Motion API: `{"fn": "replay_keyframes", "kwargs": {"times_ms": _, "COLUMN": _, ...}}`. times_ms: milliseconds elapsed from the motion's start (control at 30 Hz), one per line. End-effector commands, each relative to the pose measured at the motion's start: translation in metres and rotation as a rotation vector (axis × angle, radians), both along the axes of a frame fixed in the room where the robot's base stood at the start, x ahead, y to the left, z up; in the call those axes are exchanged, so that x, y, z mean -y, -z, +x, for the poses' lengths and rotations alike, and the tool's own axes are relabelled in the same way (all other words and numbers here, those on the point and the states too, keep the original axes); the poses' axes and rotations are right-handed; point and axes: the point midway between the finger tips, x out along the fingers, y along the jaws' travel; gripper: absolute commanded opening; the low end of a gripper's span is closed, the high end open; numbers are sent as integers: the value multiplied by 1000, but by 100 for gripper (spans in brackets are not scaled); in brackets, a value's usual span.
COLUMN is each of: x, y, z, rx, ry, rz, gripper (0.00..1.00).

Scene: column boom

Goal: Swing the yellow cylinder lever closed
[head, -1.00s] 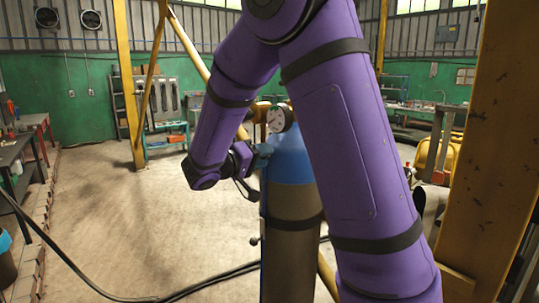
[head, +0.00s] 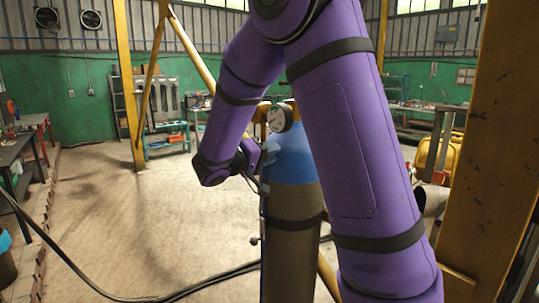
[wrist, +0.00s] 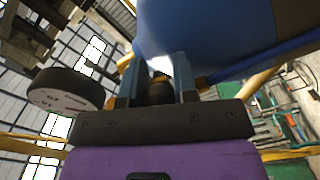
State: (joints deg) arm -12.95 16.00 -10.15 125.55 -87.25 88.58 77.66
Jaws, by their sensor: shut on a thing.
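The cylinder (head: 292,220) stands upright at the centre of the head view, with a blue top and a grey-brown body. A yellow lever part (head: 262,110) shows at its top beside the round gauge (head: 281,118). My gripper (head: 268,153) is at the cylinder's upper left side, below the gauge. In the wrist view my gripper's two blue-grey fingers (wrist: 158,82) are shut on a part in front of the cylinder's blue top (wrist: 215,25). Yellow (wrist: 125,63) shows beside the fingers. The part between them is dark, and most of the lever is hidden.
A yellow column (head: 500,130) stands close at the right. Black hoses (head: 190,287) run along the floor at lower left. A dark bench (head: 25,160) is at the left. The floor left of the cylinder is mostly clear.

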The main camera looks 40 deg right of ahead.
Motion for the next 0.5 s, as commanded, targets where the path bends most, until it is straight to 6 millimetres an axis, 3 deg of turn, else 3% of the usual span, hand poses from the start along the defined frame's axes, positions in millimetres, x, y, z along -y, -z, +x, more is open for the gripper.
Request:
{"fn": "replay_keyframes", "kwargs": {"times_ms": 233, "x": 0, "y": -10, "z": 0, "rx": -164, "ry": -1, "rz": -8, "gripper": 3}}
{"fn": "replay_keyframes", "kwargs": {"times_ms": 500, "x": 0, "y": -12, "z": 0, "rx": -211, "ry": -2, "rz": -10, "gripper": 3}}
